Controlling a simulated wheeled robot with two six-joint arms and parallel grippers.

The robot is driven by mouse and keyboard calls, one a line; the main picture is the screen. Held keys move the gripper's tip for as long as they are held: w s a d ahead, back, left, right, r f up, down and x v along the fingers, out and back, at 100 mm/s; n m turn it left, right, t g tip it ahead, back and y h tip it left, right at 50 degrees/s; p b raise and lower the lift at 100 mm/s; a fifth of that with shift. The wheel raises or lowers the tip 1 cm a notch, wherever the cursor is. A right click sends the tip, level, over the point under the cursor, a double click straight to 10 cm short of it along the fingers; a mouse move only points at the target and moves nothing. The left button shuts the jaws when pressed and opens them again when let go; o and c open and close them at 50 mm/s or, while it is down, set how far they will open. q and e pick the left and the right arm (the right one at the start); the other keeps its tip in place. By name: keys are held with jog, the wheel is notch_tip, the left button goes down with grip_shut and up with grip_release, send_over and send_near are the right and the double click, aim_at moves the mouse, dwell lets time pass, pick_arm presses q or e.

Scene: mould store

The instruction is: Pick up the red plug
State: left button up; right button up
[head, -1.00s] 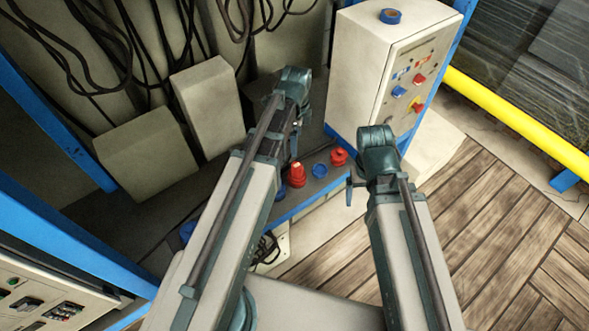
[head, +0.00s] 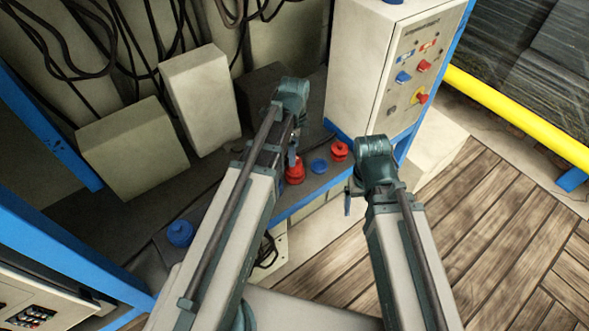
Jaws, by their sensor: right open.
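Two red plug-like pieces stand on the dark shelf (head: 312,184). The taller, stepped red plug (head: 295,172) is beside my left arm, which partly covers it. The smaller red piece (head: 340,151) is to its right, near the cabinet's foot. My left gripper (head: 292,158) hangs below the arm's end, close to the taller red plug; its jaws are mostly hidden, and I cannot tell whether they touch it. My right gripper (head: 348,198) is open and empty, in front of the shelf's blue edge, apart from both red pieces.
A blue cap (head: 319,166) lies between the red pieces, and another blue piece (head: 180,233) is farther left. A control cabinet (head: 398,65) stands behind right. Grey boxes (head: 200,98) and hanging cables are behind. A yellow rail (head: 520,118) and open wooden floor are right.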

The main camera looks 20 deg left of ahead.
aim_at(297, 171)
pick_arm(q)
jog(key=f+b, duration=0.4)
jog(key=f, duration=0.1)
jog(key=shift+s+d, duration=0.15)
jog(key=shift+s, duration=0.05)
jog(key=shift+r, duration=0.15)
grip_shut()
